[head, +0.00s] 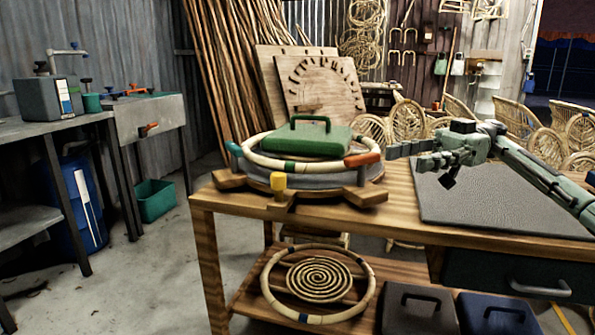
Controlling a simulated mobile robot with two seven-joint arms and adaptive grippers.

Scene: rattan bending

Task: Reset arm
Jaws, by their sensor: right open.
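My right gripper (436,160) reaches in from the right over the workbench (370,215). It is open and empty, with its fingers pointing left, to the right of the bending jig (300,180). On the jig, a pale rattan ring (262,160) with coloured bands lies around a green handled block (308,137). An orange peg (362,159), a yellow peg (279,182) and a blue-grey peg (234,149) stand at the jig's rim. The gripper appears apart from the ring and the block. My left gripper is not in view.
A dark mat (470,205) lies bare on the bench's right side. The lower shelf holds a ring around a rattan spiral (320,279) and dark handled cases (420,310). A sink (150,115) stands left, with a green bin (154,201) below. Open floor lies between.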

